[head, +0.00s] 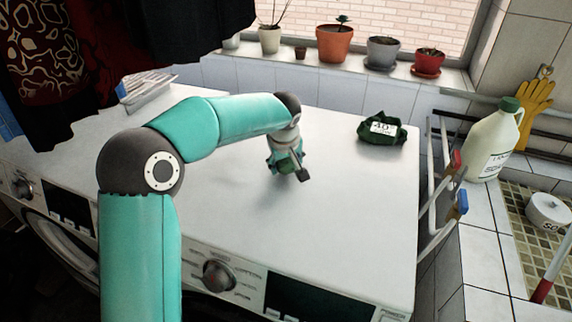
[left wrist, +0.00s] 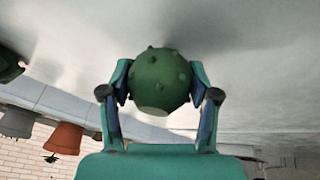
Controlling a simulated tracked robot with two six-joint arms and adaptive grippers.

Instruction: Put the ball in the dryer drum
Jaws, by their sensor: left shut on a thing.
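A green ball (left wrist: 160,80) with small bumps sits between the two fingers of my left gripper (left wrist: 160,92) in the left wrist view. The fingers touch it on both sides. In the head view my left gripper (head: 290,172) is over the white top of the right machine (head: 340,190), with the ball mostly hidden by the gripper. I cannot tell whether the ball touches the top. The machine's front panel shows a knob and a dark display; its drum is out of view. A round door (head: 62,245) shows partly on the left machine. My right gripper is not in view.
A dark green bundle (head: 382,128) with a white label lies on the machine top at the back right. Potted plants (head: 335,42) line the window sill. A drying rack (head: 440,190) and a bottle (head: 493,140) stand at the right. Dark clothes (head: 60,60) hang at the upper left.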

